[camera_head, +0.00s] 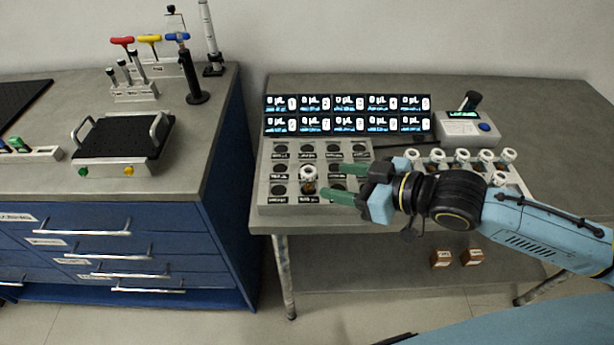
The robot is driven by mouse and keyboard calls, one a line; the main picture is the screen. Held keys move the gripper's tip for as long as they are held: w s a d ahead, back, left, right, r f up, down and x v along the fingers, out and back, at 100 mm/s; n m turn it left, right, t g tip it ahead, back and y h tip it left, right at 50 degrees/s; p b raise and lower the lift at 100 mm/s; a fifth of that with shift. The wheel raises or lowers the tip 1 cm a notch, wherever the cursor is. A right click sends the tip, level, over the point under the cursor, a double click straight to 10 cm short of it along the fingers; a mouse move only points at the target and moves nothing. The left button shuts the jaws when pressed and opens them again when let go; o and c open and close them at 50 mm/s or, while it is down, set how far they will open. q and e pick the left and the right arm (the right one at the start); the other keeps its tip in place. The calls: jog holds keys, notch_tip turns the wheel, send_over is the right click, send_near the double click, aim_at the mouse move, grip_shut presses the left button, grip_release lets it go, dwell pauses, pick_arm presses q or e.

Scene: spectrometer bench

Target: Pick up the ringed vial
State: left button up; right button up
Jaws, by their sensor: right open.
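A vial (309,174) with a white, ring-like cap and a dark body stands upright in the front part of the grey block with round holes (263,197). My right gripper (335,180) comes in from the right over the block, its green fingers open and pointing left at the vial. The fingertips are just right of the vial; whether the lower one touches it I cannot tell. The gripper covers the right part of the block. My left gripper is out of view.
A panel of lit displays (347,114) stands behind the block. Several white-capped vials (461,156) stand in a rack at right, partly behind my arm. A grey device (467,127) sits behind them. A hotplate (121,141) and tool stand (136,92) are on the left bench.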

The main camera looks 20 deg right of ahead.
aim_at(315, 176)
jog(key=x, duration=0.4)
jog(key=shift+w+a+f, duration=0.1)
jog(key=shift+w, duration=0.15)
jog(key=shift+w+a+f, duration=0.15)
jog(key=shift+w, duration=0.05)
jog(key=shift+w+a+f, duration=0.2)
jog(key=shift+w+a, duration=0.1)
jog(key=shift+w, duration=0.1)
jog(key=x, duration=0.3)
jog(key=shift+w+f+b, duration=0.25)
jog(key=shift+w+b, duration=0.05)
jog(key=shift+b, duration=0.05)
jog(key=shift+w+a+f, duration=0.1)
jog(key=shift+w+a, duration=0.1)
jog(key=shift+a, duration=0.05)
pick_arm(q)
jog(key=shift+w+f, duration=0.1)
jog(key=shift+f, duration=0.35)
pick_arm(e)
jog(key=c, duration=1)
jog(key=shift+c, duration=0.2)
